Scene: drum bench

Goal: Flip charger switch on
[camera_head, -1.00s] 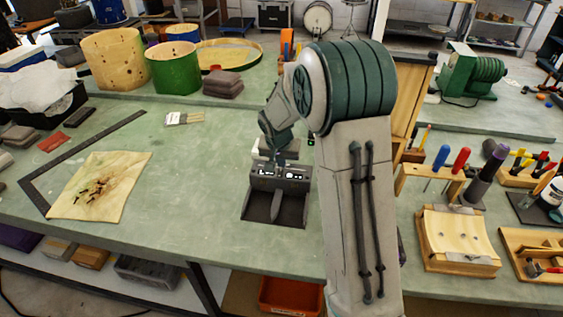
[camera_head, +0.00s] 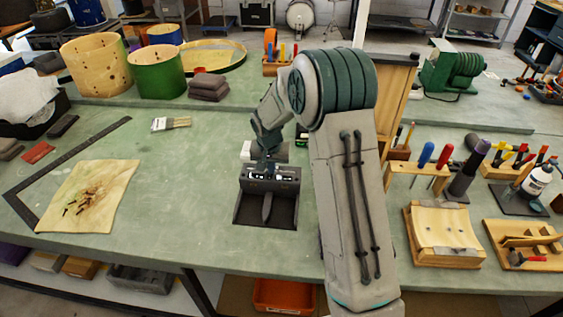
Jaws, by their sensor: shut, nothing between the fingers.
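The charger (camera_head: 269,190) is a dark box with a small panel along its top, standing on the green bench near the middle of the head view. A dark tray-like front part (camera_head: 280,213) extends toward me. The fingers look shut and empty. They are at or just above the panel; I cannot tell whether they touch it. The switch itself is too small or hidden to make out, so its position cannot be told.
Drum shells (camera_head: 157,72) stand at the back left. A tool rack (camera_head: 415,170) and a wooden block (camera_head: 444,236) are right of my arm. Bench between cloth and charger is clear.

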